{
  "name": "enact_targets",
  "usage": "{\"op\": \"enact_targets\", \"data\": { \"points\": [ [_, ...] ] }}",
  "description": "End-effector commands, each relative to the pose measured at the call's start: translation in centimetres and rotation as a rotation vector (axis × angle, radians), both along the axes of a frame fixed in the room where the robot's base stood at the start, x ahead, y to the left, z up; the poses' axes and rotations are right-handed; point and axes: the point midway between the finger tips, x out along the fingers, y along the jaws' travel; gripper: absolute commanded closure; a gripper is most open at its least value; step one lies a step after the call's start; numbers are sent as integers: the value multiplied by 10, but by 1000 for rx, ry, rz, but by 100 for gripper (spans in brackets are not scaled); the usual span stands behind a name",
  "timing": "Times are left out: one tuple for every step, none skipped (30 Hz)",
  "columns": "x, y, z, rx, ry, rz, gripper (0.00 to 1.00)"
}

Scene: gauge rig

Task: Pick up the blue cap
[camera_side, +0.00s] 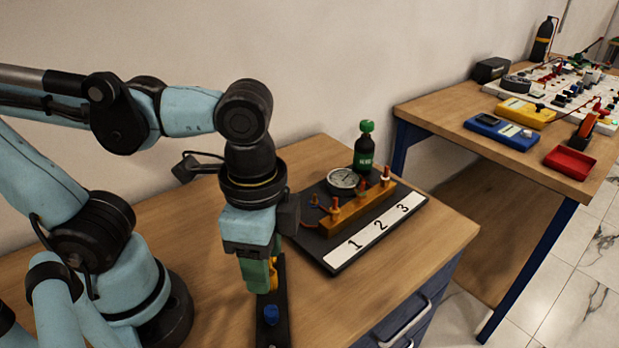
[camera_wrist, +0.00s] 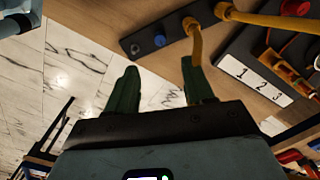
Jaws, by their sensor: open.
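The blue cap (camera_side: 271,314) sits on a narrow dark strip (camera_side: 272,336) at the front of the wooden table. It also shows in the wrist view (camera_wrist: 160,40), on the same strip (camera_wrist: 135,47), beyond and between the fingertips. My gripper (camera_side: 262,282) is above the strip, a little behind the cap in the side view. In the wrist view its two green fingers (camera_wrist: 160,70) are spread apart with nothing between them. The gripper is apart from the cap.
A black board (camera_side: 345,266) numbered 1, 2, 3 carries a yellow block (camera_side: 345,217), a round gauge (camera_side: 342,179) and a green-topped bottle (camera_side: 365,150). A second table (camera_side: 430,112) stands at right.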

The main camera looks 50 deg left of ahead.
Motion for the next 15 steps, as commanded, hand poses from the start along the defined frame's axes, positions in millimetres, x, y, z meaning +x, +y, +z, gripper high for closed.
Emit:
{"op": "enact_targets", "data": {
  "points": [
    [0,0,-6,-1,-1,1,48],
    [0,0,-9,-1,-1,1,48],
    [0,0,-15,-1,-1,2,48],
    [0,0,-18,-1,-1,2,48],
    [1,0,-22,-1,-1,3,48],
    [1,0,-26,-1,-1,3,48],
    [1,0,-30,-1,-1,3,48],
    [1,0,-33,-1,-1,3,48],
    [0,0,-38,-2,-2,3,48],
    [0,0,-41,-2,-2,4,48],
    [1,0,-44,-2,-2,4,48],
    [1,0,-47,-2,-2,4,48],
    [1,0,-50,-2,-2,4,48],
    [1,0,-52,-2,-2,4,48],
    [1,0,-55,-2,-2,4,48]
  ]
}}
